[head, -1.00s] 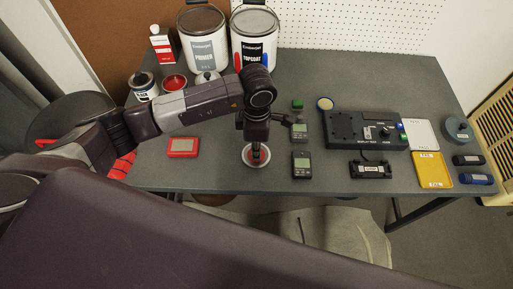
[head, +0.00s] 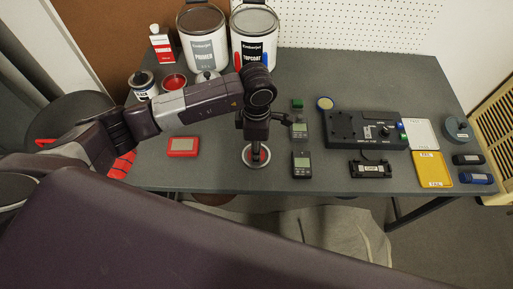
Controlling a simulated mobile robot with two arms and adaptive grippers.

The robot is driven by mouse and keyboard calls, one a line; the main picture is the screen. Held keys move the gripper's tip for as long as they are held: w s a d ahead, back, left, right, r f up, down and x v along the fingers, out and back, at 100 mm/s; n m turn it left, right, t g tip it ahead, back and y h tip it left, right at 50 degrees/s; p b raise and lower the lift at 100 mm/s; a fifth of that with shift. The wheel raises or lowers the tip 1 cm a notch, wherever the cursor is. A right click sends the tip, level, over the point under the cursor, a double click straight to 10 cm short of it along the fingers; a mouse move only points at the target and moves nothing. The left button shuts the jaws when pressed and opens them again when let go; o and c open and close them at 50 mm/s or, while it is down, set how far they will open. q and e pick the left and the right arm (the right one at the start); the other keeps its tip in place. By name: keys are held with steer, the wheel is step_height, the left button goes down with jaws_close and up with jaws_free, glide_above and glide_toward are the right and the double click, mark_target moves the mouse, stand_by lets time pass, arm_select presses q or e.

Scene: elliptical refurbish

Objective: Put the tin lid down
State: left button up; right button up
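A second red round thing (head: 174,82) is at the back left, beside a small open tin (head: 143,84). My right gripper is out of view.
Large Primer (head: 203,48) and Topcoat (head: 254,50) cans stand at the back. A red box (head: 182,147) lies left of the disc. Meters (head: 302,165), a black device (head: 365,130) and a yellow tray (head: 434,170) fill the right. Bare table lies between the red box and the disc.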

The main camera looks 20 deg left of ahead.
arm_select(q)
step_height(320, 180, up, 12)
steer(key=b, duration=0.1)
steer(key=shift+f+b, duration=0.2)
steer(key=shift+b, duration=0.1)
steer(key=shift+f, duration=0.1)
stand_by(0.3)
